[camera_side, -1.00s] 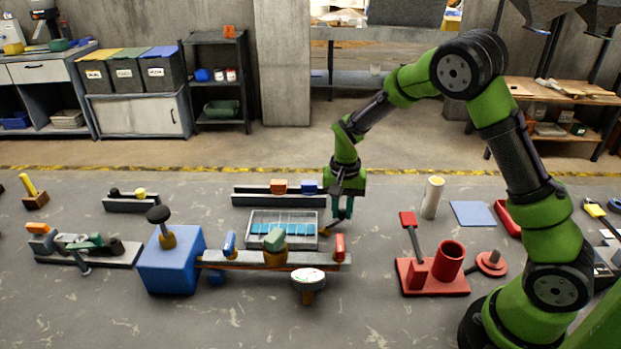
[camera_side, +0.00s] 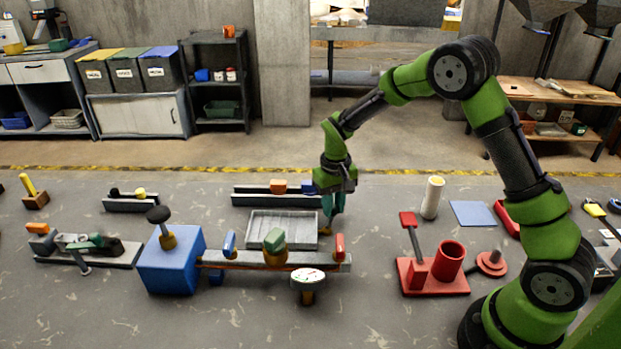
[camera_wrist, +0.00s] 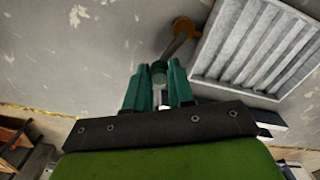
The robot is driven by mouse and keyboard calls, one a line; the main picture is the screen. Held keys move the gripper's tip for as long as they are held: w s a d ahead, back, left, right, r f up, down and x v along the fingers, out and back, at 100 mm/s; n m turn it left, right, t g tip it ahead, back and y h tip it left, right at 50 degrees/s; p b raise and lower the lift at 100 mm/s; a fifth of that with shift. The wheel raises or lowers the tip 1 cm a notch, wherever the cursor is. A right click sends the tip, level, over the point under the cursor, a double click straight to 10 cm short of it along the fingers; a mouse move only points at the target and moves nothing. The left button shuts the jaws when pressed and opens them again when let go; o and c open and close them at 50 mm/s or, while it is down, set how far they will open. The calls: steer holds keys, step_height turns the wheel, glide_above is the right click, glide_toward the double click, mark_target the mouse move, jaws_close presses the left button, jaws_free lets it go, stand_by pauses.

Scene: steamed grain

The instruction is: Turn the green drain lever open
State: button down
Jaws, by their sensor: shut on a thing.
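My gripper (camera_side: 330,212) points down at the right end of the grey slatted tray (camera_side: 251,229). In the wrist view, my gripper (camera_wrist: 159,69) has its teal fingers closed around the round dark green end of the drain lever (camera_wrist: 159,77). A brass-brown pivot and arm of the lever (camera_wrist: 182,30) show just beyond the fingertips, beside the tray (camera_wrist: 222,82). In the side view the fingers hide most of the lever. The tray shows bare grey slats with no blue liquid.
A blue box with a black-knobbed lever (camera_side: 172,262) is left.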

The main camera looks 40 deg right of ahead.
steer(key=shift+w, duration=0.1)
steer(key=c, duration=1)
jaws_free()
steer(key=shift+o, duration=0.2)
steer(key=shift+r, duration=0.1)
step_height(320, 180, up, 17)
steer(key=s+a+r+t, duration=0.1)
steer(key=s+a+t, duration=0.1)
steer(key=s, duration=0.5)
steer(key=s+a+r+t+y, duration=0.1)
steer(key=s+a+r+t, duration=0.1)
steer(key=s, duration=0.5)
steer(key=s+a+r+t+y, duration=0.1)
steer(key=s+a+t, duration=0.1)
steer(key=s, duration=0.5)
steer(key=shift+s+r+t, duration=0.4)
steer(key=shift+t, duration=0.2)
